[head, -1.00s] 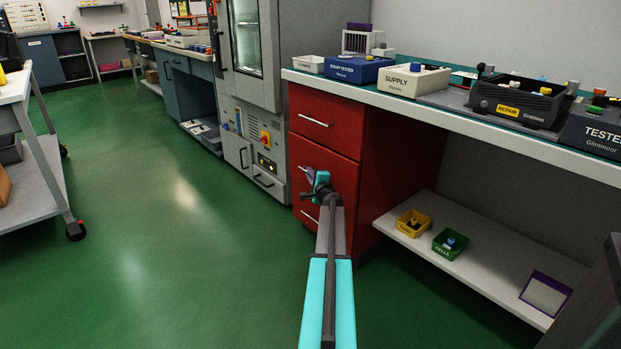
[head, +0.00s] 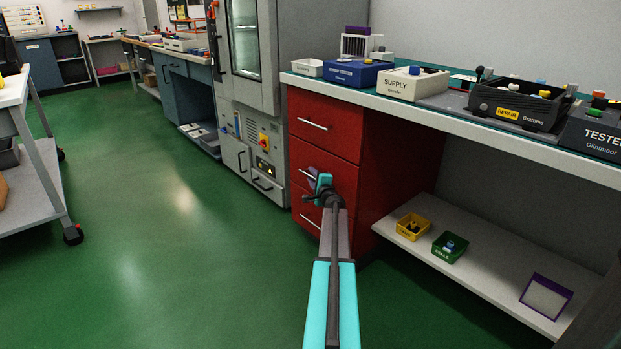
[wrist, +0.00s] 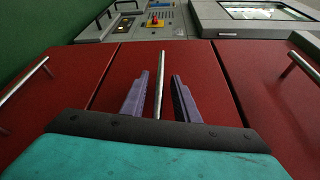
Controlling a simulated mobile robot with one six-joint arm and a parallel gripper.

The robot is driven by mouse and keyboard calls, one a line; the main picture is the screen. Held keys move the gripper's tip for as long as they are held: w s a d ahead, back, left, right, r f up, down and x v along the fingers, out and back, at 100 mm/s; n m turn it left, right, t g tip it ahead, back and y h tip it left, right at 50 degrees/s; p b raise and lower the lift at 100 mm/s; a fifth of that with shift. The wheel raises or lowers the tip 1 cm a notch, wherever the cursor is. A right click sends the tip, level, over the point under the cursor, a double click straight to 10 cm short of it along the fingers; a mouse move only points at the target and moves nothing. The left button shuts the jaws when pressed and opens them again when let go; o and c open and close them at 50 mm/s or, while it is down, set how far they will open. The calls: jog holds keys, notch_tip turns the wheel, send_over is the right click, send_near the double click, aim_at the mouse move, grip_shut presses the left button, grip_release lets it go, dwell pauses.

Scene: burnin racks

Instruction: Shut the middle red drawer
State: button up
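The middle red drawer (head: 328,163) is in the red cabinet under the bench, between a top and a bottom drawer. Its front looks about flush with theirs; I cannot tell whether a small gap is left. My gripper (head: 312,174) is in front of this drawer, its teal body hiding part of the front. In the wrist view, the middle drawer (wrist: 134,58) fills the centre and its bar handle (wrist: 160,80) runs between the two purple fingers of my gripper (wrist: 161,74). The fingers are apart, with a gap on each side of the handle.
The top drawer (head: 325,118) and the bottom drawer (head: 305,205) flank the middle one. A grey test cabinet (head: 262,150) stands left of them. A low shelf (head: 480,265) with small bins is to the right. Open green floor (head: 170,240) lies left; a cart (head: 40,185) stands farther left.

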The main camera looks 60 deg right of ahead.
jog(key=shift+s, duration=0.1)
jog(key=p+v, duration=0.2)
jog(key=v, duration=1.1)
jog(key=shift+s+a+p, duration=0.2)
jog(key=shift+a+p, duration=0.05)
jog(key=shift+p, duration=0.05)
jog(key=shift+r, duration=0.15)
dwell(0.3)
